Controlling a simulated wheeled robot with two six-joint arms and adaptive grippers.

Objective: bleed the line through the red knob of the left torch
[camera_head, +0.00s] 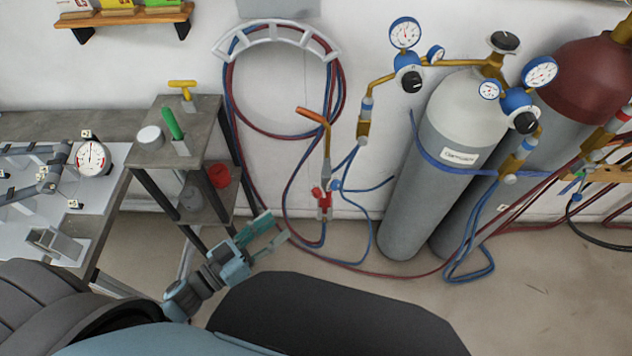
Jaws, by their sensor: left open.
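The left torch (325,173) hangs head up in front of the wall, with a copper tip bent to the left. A red knob (317,193) and red fittings show at its lower end, and a small blue knob (337,184) sits to the right of it. Red and blue hoses run from it. My left gripper (275,228) is open and empty, below and left of the red knob and apart from it. Its fingers point up and to the right. My right gripper is out of view.
Gas cylinders (412,200) with gauges stand to the right. A hose hanger (275,30) holds coiled hoses above. A small shelf stand (207,110) with a green-handled tool is left of my gripper. Another torch (585,168) is at the right edge. Hoses lie on the floor.

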